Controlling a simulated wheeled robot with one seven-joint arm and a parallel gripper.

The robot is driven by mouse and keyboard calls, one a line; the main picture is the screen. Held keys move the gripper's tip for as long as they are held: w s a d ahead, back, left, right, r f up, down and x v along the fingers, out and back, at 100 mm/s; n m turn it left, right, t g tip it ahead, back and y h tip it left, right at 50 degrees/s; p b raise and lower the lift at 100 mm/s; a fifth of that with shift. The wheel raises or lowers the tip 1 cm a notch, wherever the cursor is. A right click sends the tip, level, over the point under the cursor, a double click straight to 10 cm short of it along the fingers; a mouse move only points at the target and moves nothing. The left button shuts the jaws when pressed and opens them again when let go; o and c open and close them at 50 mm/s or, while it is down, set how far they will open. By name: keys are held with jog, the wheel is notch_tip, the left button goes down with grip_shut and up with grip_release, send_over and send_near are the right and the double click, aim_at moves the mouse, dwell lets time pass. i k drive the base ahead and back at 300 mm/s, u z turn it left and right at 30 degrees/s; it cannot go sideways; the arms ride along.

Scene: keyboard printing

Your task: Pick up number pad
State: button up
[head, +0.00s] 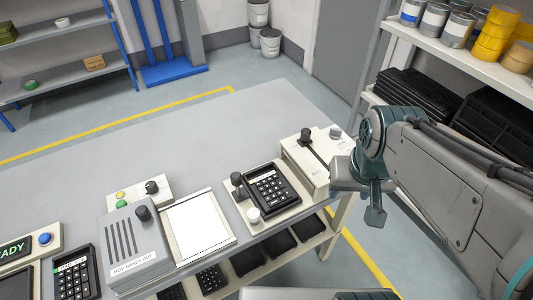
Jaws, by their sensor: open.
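A black number pad (274,191) with rows of dark keys lies in a cream fixture on the grey table, right of the table's middle. A second black number pad (76,273) with some light keys lies at the lower left of the view. My gripper (362,201) hangs at the right, past the table's right edge and apart from both pads. It is open, with nothing seen between its fingers.
A cream press (308,167) with a black lever stands between the near pad and my gripper. A white plate (198,226) and a grey "hot" box (138,250) stand left of that pad. The table's far part is clear. Shelves (460,65) stand at right.

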aim_at(272, 192)
jog(key=z, duration=0.1)
jog(key=k, duration=0.45)
jog(key=u, duration=0.9)
jog(key=i, duration=0.75)
jog(key=z, duration=0.35)
